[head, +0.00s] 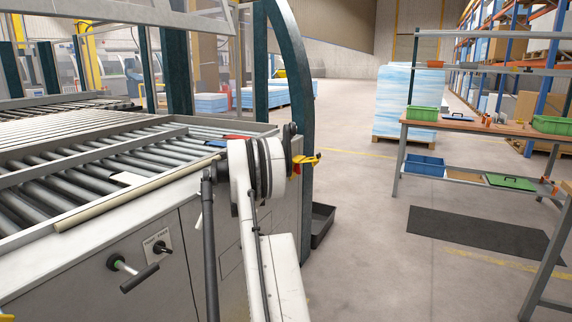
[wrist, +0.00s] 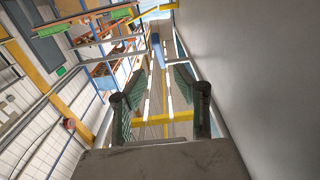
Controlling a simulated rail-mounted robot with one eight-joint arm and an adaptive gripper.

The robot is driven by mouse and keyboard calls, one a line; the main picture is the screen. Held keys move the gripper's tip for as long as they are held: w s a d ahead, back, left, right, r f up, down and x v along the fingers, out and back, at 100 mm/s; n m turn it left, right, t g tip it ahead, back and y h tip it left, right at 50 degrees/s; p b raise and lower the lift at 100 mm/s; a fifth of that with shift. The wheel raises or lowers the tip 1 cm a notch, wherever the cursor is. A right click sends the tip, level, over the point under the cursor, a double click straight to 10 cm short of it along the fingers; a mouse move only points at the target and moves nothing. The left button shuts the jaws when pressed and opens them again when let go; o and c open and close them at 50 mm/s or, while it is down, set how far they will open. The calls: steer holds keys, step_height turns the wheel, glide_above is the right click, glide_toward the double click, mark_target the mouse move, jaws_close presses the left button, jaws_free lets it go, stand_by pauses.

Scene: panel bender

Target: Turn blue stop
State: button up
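A small blue piece (head: 216,143), which may be the blue stop, shows at the right end of the roller table, just left of my arm. It is too small to make out its shape or which way it is turned. My arm stands in front of the table's right corner. In the wrist view, the two dark fingers of my gripper (wrist: 160,97) are apart with nothing held between them. The blue piece cannot be made out in the wrist view. In the head view my gripper is mostly hidden behind the wrist.
A red piece (head: 237,137) lies beside the blue one. The roller table (head: 110,215) has a black T-handle (head: 139,278) on its front. A dark green curved post (head: 297,90) rises behind my arm. A grey surface (wrist: 255,80) fills the wrist view's right side.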

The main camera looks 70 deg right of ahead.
steer(key=d, duration=0.3)
steer(key=d+b, duration=0.1)
steer(key=d, duration=0.3)
steer(key=s+d+b, duration=0.1)
steer(key=d, duration=0.3)
steer(key=shift+s+d, duration=0.1)
steer(key=shift+d, duration=0.15)
jaws_close()
